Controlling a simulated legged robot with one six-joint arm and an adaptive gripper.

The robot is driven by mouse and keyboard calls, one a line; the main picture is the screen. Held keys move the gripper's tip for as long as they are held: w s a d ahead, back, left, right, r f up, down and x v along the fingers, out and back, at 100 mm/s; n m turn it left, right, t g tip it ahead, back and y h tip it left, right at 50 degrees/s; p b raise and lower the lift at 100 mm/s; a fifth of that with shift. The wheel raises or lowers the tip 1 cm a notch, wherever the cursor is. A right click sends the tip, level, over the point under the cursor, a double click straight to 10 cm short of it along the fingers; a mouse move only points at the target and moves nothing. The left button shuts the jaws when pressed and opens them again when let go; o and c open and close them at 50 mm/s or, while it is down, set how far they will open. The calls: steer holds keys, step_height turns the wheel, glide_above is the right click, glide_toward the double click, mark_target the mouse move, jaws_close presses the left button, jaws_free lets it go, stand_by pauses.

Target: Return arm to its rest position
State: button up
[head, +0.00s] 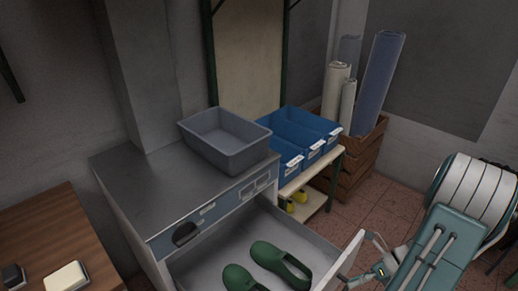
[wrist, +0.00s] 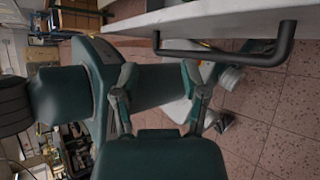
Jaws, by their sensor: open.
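My gripper (head: 364,262) is at the lower right in the head view, close to the outside of an open drawer's front panel (head: 343,262). In the wrist view my gripper (wrist: 160,88) has its two fingers spread apart, with nothing held between them. The drawer's dark bar handle (wrist: 225,53) is beyond the fingertips, up and to the right, and looks apart from them. My teal arm runs from the gripper to the right edge of the head view.
The drawer of the grey metal cabinet (head: 125,165) stands out into the room, with two green shoe-shaped pieces (head: 281,262) inside. A grey bin (head: 225,140) sits on top. Blue bins (head: 300,135) and a crate of rolls (head: 355,165) stand behind. Tiled floor (head: 385,205) is free at right.

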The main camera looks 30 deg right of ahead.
steer(key=w+a+r+n+g+h, duration=0.2)
steer(key=w+a+r+n+h, duration=0.2)
steer(key=a+r+n, duration=0.4)
steer(key=w+a+r+n+g+h, duration=0.25)
steer(key=w+a+r+n, duration=0.2)
steer(key=r+n, duration=0.35)
steer(key=s+a+r+n+t+h, duration=0.2)
steer(key=a+r+n+t, duration=0.1)
steer(key=a+r+n, duration=0.2)
steer(key=s+a+r+n+t+h, duration=0.2)
steer(key=a+n, duration=0.6)
steer(key=n, duration=0.4)
step_height(320, 180, up, 3)
steer(key=shift+s+a+f+n+t, duration=0.1)
steer(key=shift+s+a+n+t, duration=0.3)
steer(key=shift+t, duration=0.35)
steer(key=shift+d, duration=0.1)
